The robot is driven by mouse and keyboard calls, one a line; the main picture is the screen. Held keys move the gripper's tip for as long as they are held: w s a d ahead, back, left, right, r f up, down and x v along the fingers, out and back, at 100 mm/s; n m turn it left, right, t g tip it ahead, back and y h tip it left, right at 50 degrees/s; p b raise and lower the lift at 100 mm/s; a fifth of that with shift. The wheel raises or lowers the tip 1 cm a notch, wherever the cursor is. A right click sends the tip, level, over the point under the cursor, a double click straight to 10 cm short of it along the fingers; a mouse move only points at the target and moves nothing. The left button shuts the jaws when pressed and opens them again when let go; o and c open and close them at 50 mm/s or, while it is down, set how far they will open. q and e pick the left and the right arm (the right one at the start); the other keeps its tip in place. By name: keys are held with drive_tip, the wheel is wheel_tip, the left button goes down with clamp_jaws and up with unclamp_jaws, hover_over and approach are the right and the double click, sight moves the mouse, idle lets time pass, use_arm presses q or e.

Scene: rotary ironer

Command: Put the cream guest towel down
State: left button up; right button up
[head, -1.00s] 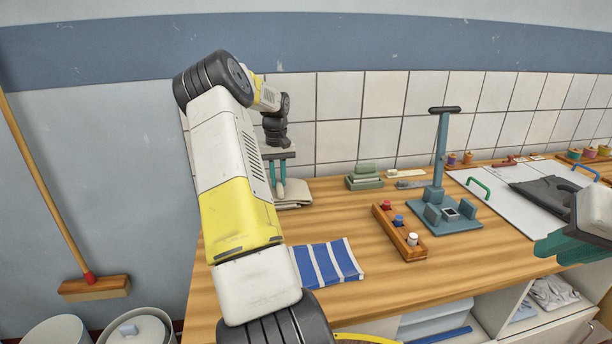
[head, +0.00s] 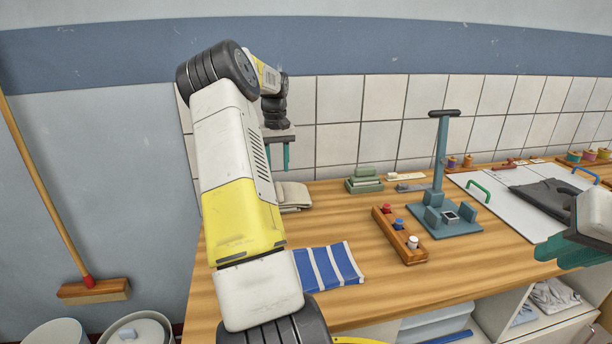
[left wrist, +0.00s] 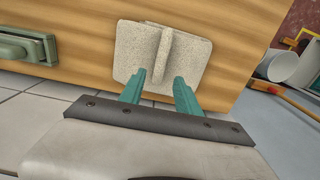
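The cream guest towel (head: 293,196) lies folded on the wooden table near its left end, partly hidden behind my left arm. In the left wrist view, the towel (left wrist: 190,58) rests on the wood with a raised fold along its middle. My left gripper (head: 276,157) is above the towel and clear of it in the head view. Its teal fingers (left wrist: 160,80) are apart with nothing held between them. My right gripper (head: 562,252) is at the right edge, only partly in view, over the table's front; its opening is not clear.
A blue-and-white striped cloth (head: 328,264) lies at the front. Green blocks (head: 364,180) stand behind, near the tiled wall. A wooden holder with bobbins (head: 399,236), a teal stand (head: 440,190) and a white board with dark cloth (head: 500,190) are further right.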

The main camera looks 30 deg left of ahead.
sight(279, 185)
use_arm(q)
drive_tip(key=d+r+m+t, duration=0.1)
drive_tip(key=d+r+m, duration=0.1)
drive_tip(key=d+r, duration=0.9)
drive_tip(key=s+d+r+m+t, duration=0.25)
drive_tip(key=s+d+r, duration=0.4)
drive_tip(key=d, duration=0.45)
drive_tip(key=s+d+f+m+t+h, duration=0.1)
drive_tip(key=s+d+f+m, duration=0.1)
drive_tip(key=s+d, duration=0.5)
drive_tip(key=s+d+f+m+t+h, duration=0.1)
drive_tip(key=s+d, duration=0.5)
drive_tip(key=s, duration=0.7)
drive_tip(key=shift+d+f+m+t, duration=0.4)
drive_tip(key=shift+f+m, duration=0.15)
drive_tip(key=shift+f, duration=0.25)
